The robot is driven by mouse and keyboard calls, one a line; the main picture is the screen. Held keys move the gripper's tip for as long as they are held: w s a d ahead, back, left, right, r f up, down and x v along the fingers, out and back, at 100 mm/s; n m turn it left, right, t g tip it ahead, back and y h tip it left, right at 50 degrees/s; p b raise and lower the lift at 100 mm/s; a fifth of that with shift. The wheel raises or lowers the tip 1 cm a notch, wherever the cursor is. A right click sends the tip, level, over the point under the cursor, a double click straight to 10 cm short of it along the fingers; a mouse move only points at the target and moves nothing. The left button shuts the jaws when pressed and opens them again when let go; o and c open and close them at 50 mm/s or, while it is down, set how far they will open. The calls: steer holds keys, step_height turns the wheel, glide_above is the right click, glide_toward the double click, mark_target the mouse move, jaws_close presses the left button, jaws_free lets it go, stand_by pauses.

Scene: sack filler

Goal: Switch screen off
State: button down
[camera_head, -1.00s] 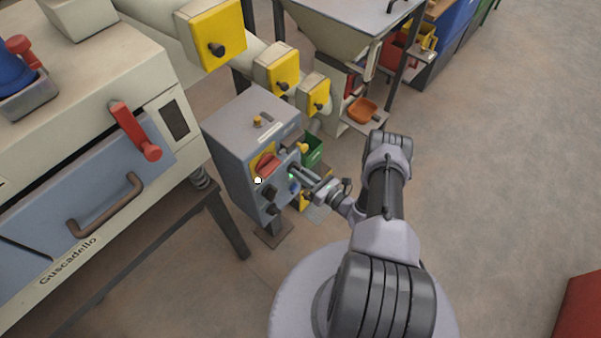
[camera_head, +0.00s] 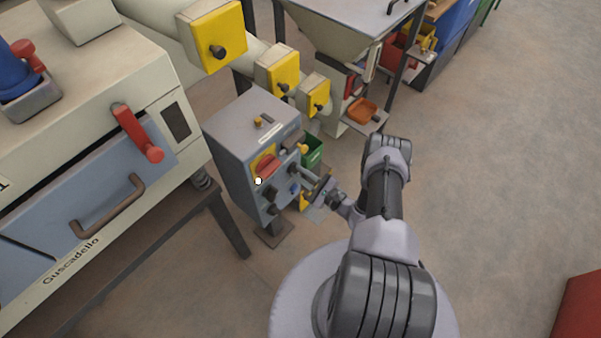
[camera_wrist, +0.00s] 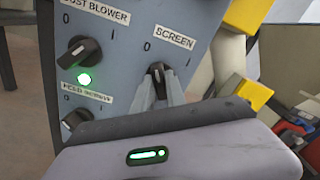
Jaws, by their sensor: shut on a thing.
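The SCREEN switch (camera_wrist: 157,70) is a small dark knob on the grey control box (camera_head: 235,150). Its label (camera_wrist: 175,37) is above it, with 0 at its upper left and 1 at its upper right. The knob stands roughly upright in the wrist view; its exact setting is hard to tell. My gripper (camera_wrist: 160,82) is shut on the knob, one finger on each side. In the head view my gripper (camera_head: 303,173) is at the right part of the box's front. The fingers and gripper body hide the panel just below the knob.
The FEED SCREW knob (camera_wrist: 76,119) is partly hidden lower down. A red switch (camera_head: 266,165) sits close by. A yellow part (camera_wrist: 254,92) is right of the panel.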

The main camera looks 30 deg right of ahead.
steer(key=shift+n, duration=0.6)
steer(key=c, duration=1.4)
jaws_free()
steer(key=shift+o, duration=0.2)
steer(key=p+v, duration=0.3)
steer(key=v, duration=1.4)
steer(key=shift+s, duration=0.25)
